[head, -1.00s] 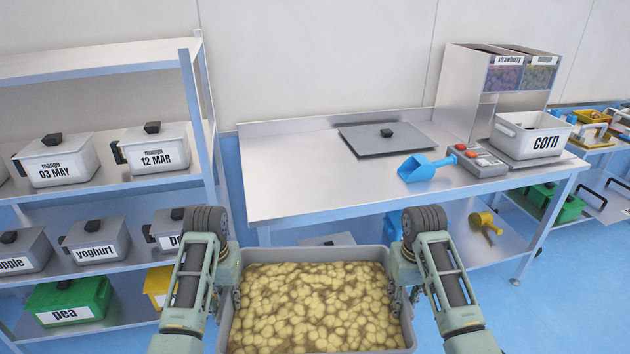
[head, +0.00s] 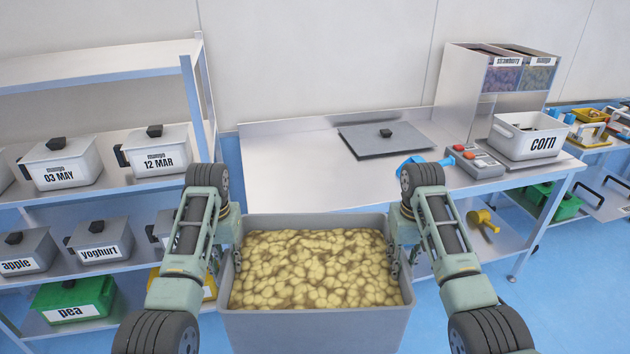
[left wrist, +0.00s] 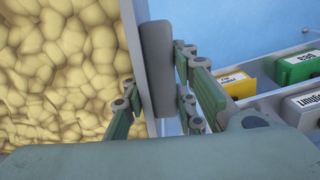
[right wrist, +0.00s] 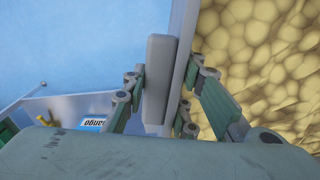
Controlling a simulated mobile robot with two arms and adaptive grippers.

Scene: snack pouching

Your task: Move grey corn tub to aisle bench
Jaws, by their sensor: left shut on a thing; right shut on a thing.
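A large open grey tub (head: 316,326) full of yellow lumpy pieces is held between my two arms, in front of the bench. My left gripper (head: 232,262) is shut on its left side; the left wrist view shows the fingers (left wrist: 155,95) on either side of a grey handle at the tub wall. My right gripper (head: 396,262) is shut on the right side, with its fingers (right wrist: 160,95) around the matching handle. The tub looks level. No label shows on it. The steel bench (head: 290,170) stands behind it, its front part bare.
On the bench are a grey lid (head: 370,143), a blue scoop (head: 412,163) partly behind my right arm, a button box (head: 478,162) and a white corn container (head: 528,137). A shelf rack (head: 190,100) with labelled tubs stands close on the left.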

